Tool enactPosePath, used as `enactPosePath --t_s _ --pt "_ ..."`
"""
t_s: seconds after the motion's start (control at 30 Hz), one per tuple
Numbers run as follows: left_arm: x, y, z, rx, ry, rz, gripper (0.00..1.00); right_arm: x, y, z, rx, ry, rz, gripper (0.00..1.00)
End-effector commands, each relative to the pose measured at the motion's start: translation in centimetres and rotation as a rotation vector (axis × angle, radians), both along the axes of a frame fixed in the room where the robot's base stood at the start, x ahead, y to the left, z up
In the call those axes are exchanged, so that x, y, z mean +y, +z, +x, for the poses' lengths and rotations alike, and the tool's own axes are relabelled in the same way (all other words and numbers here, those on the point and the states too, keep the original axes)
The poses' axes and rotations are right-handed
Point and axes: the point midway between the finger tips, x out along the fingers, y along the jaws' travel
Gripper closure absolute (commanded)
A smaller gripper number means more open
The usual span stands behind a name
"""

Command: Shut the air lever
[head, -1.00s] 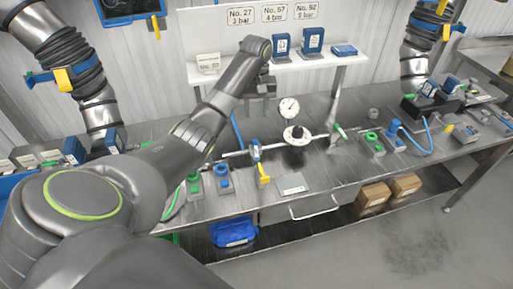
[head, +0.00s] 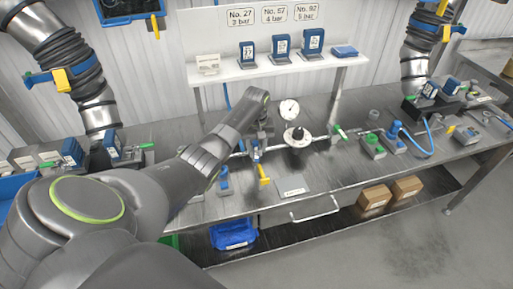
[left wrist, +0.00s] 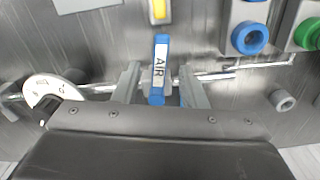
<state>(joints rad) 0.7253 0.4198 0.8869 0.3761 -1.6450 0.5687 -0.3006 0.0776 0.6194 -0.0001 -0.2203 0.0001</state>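The air lever (left wrist: 160,65) is a blue bar marked AIR in the left wrist view. It lies across the thin metal pipe (left wrist: 100,88). My left gripper (left wrist: 160,92) is open, with one grey finger on each side of the lever; I cannot tell whether either finger touches it. In the head view my left gripper (head: 260,134) is just above the lever (head: 256,153) on the bench, and the wrist partly hides the pipe there. My right gripper is not in view.
The shelf (head: 225,75) behind holds several blue devices.

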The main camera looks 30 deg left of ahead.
Motion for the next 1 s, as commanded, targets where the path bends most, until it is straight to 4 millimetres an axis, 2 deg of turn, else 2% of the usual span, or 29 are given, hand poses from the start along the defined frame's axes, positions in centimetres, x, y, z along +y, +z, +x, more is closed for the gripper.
enactPosePath --t_s 0.2,0.53,0.83,1.0 --pt "0.0 -1.7 0.0 0.000 -0.001 0.000 0.62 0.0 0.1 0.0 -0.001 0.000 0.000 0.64" --pt "0.0 -2.0 0.0 -0.001 -0.001 0.001 0.62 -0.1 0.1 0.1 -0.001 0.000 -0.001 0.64" --pt "0.0 -1.9 0.0 -0.001 -0.001 0.001 1.00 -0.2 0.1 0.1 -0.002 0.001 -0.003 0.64" --pt "0.0 -1.9 0.0 -0.001 -0.001 0.001 1.00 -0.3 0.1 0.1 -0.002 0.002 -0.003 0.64"
